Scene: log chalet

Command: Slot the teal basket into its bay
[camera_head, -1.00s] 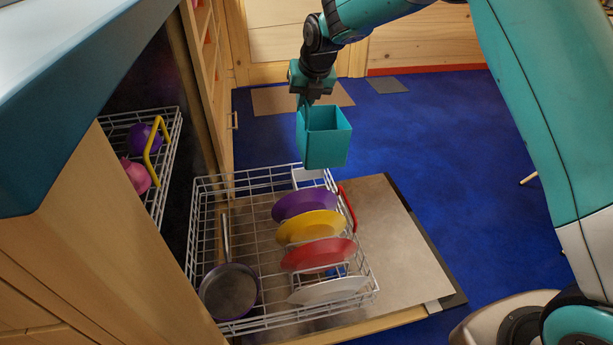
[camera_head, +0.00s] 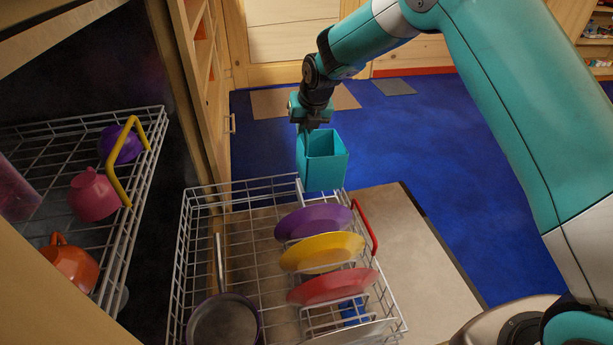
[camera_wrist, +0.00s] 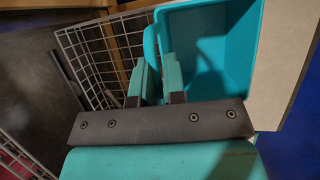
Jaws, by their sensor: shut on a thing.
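The teal basket (camera_head: 323,173) is a small open-topped box, held roughly upright at the far right corner of the lower wire rack (camera_head: 184,240). In the wrist view the fingers (camera_wrist: 160,78) pinch the rim of the basket (camera_wrist: 212,50), which looks empty. In the head view the basket overlaps the rack's far corner, and a small white piece shows beside it. The bay is not clearly visible, and I cannot tell whether the basket touches the rack.
The lower rack holds a purple plate (camera_head: 312,221), a yellow plate (camera_head: 322,252), a red plate (camera_head: 333,287) and a pan (camera_head: 222,322). A red handle (camera_head: 365,228) rises at its right side. The upper rack (camera_head: 150,165) holds cups at left. The open door (camera_head: 392,235) is bare at right.

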